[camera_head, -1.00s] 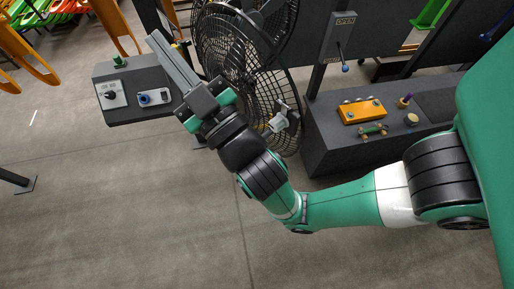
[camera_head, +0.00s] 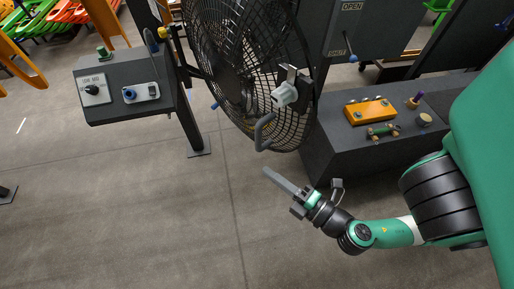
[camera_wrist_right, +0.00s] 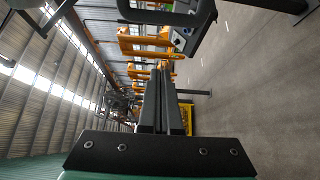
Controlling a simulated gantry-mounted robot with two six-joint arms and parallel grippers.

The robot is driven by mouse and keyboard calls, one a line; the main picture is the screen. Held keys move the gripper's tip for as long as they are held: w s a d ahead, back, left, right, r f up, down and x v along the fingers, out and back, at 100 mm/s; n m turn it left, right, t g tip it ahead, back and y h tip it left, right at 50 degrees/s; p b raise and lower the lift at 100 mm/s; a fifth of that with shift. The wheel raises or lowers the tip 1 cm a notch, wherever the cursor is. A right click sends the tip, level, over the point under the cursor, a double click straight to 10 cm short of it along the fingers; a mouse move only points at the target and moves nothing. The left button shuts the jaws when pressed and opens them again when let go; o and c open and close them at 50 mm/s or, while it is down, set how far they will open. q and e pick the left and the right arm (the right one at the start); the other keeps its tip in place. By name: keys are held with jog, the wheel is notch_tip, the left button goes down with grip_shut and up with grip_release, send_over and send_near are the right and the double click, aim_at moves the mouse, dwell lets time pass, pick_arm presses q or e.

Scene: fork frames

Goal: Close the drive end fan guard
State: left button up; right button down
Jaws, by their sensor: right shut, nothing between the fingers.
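The fan guard (camera_head: 300,62) is a round black wire cage on the fan at the top middle of the head view. A grey latch piece (camera_head: 285,93) and a dark loop handle (camera_head: 264,132) are on its near lower side. I cannot tell whether the guard sits flush against the fan. My right gripper (camera_head: 267,172) is below the handle, apart from it, with its fingers together and empty. In the right wrist view the shut fingers (camera_wrist_right: 161,100) point forward with nothing between them. My left gripper is not in view.
A grey control box (camera_head: 122,88) with a knob and switches stands left of the fan. A dark bench (camera_head: 345,145) at the right carries an orange block (camera_head: 370,112) and small parts. A panel marked OPEN (camera_head: 350,30) is behind it. The floor in front is clear.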

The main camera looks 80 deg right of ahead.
aim_at(258, 147)
jog(key=w+d+p, duration=0.2)
jog(key=p, duration=0.2)
jog(key=w+d+p, duration=0.2)
jog(key=d+p, duration=0.1)
jog(key=p, duration=0.1)
jog(key=w+d+r+p, duration=0.1)
jog(key=w+d+p, duration=0.1)
jog(key=p, duration=0.2)
jog(key=shift+d, duration=0.15)
jog(key=shift+s+f+p, duration=0.1)
jog(key=shift+f+p, duration=0.15)
jog(key=shift+p, duration=0.3)
jog(key=shift+f, duration=0.15)
jog(key=shift+s, duration=0.1)
